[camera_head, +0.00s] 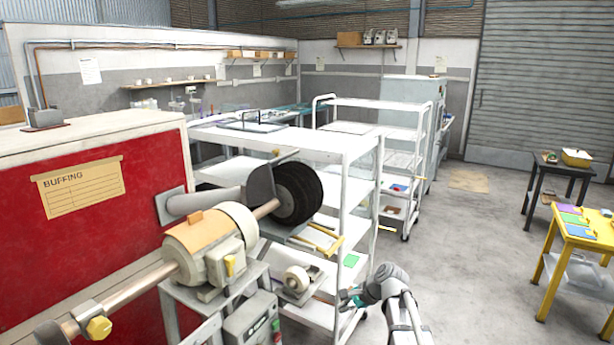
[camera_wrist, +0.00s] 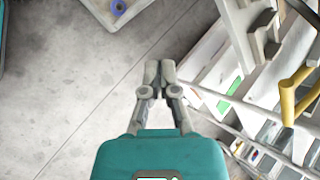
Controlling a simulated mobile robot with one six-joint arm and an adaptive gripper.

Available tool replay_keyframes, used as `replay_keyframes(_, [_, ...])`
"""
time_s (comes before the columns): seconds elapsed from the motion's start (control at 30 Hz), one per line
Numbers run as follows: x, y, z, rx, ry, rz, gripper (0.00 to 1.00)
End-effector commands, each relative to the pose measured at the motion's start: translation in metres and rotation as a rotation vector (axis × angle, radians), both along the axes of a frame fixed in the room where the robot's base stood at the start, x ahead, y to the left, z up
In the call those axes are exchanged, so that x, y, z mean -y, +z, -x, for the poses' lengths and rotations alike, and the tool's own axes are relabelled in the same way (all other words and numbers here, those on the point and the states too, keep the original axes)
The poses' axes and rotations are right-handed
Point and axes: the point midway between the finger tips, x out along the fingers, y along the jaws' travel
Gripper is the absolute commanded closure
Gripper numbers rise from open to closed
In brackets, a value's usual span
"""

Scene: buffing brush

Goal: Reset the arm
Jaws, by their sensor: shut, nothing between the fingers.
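My gripper (camera_wrist: 159,72) is shut and empty in the wrist view, its fingertips together above the grey concrete floor. In the head view, my gripper (camera_head: 346,301) is small at the lower middle, beside the front edge of the white shelf rack (camera_head: 362,155). My arm (camera_head: 400,305) rises from the bottom edge and bends toward the rack. Whether the gripper touches the rack cannot be told from the head view; in the wrist view it looks apart from it.
A buffing motor (camera_head: 212,245) with a black brush wheel (camera_head: 297,193) stands at left, before a red panel (camera_head: 95,230). A yellow handle (camera_wrist: 290,95) shows at right in the wrist view. A yellow table (camera_head: 575,235) and a dark table (camera_head: 545,172) stand right. Floor between is clear.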

Motion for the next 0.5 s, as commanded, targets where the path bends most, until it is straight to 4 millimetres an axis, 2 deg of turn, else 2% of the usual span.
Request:
replay_keyframes(0.03, [0.001, -0.006, 0.02, 0.023, 0.065, 0.063, 1.0])
replay_keyframes(0.1, [0.005, -0.014, 0.04, 0.052, 0.166, 0.156, 1.0])
replay_keyframes(0.3, [0.022, -0.032, 0.097, 0.109, 0.473, 0.402, 1.0])
replay_keyframes(0.5, [0.043, -0.042, 0.148, 0.121, 0.781, 0.6, 1.0])
